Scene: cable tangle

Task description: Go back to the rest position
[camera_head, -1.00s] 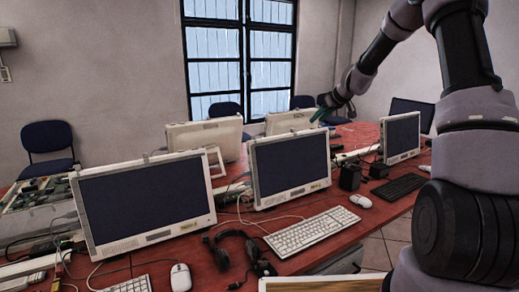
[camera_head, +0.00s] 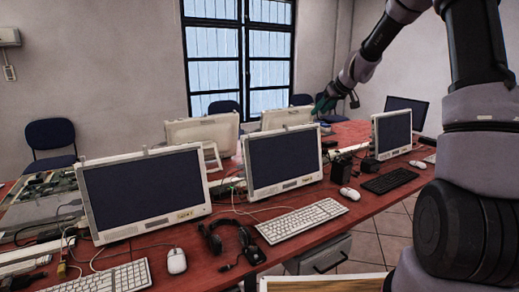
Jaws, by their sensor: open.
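My arm reaches in from the right side of the head view and bends over toward the table. My gripper (camera_head: 324,104) is at the far end of the arm, small in the picture, with green fingers pointing down and to the left. It shows above the back of the red table (camera_head: 350,210), near the back right monitor. The fingers are open, and I see nothing held between them. Whether the fingertips touch anything is too small to tell.
Several monitors stand on the table, including a left one (camera_head: 145,190), a middle one (camera_head: 283,160) and a right one (camera_head: 392,133). Keyboards, mice, a headset (camera_head: 228,240) and loose cables lie in front. Chairs (camera_head: 51,142) stand behind. Open space lies above the table.

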